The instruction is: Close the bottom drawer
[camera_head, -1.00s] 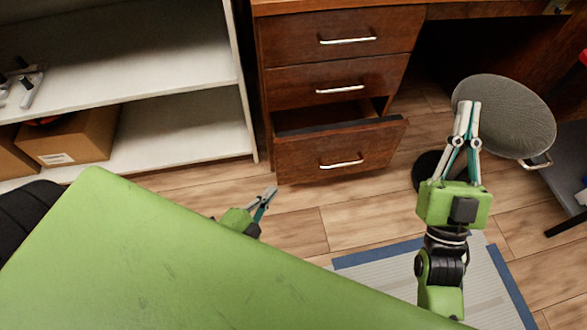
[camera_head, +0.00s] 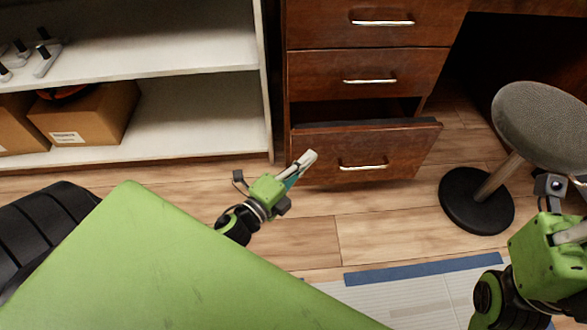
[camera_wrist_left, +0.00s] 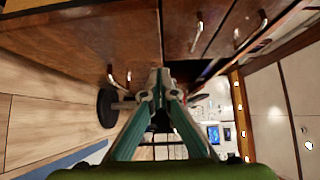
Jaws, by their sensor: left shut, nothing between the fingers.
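The bottom drawer (camera_head: 400,152) of the brown wooden desk is pulled out, with a dark gap above its front and a silver handle (camera_head: 362,167) across it. My left gripper (camera_head: 306,160) is shut and empty. Its tips are at the left end of the drawer front in the head view; whether they touch it I cannot tell. In the left wrist view the shut fingertips (camera_wrist_left: 160,82) lie close to the wooden drawer front (camera_wrist_left: 70,45). My right gripper (camera_head: 572,232) is at the right edge, its fingertips cut off by the frame.
The upper drawers (camera_head: 330,77) are shut. A round grey stool (camera_head: 540,125) stands right of the drawer. A white shelf (camera_head: 195,120) with cardboard boxes (camera_head: 85,117) stands to the left. The wooden floor (camera_head: 375,235) in front of the drawer is clear.

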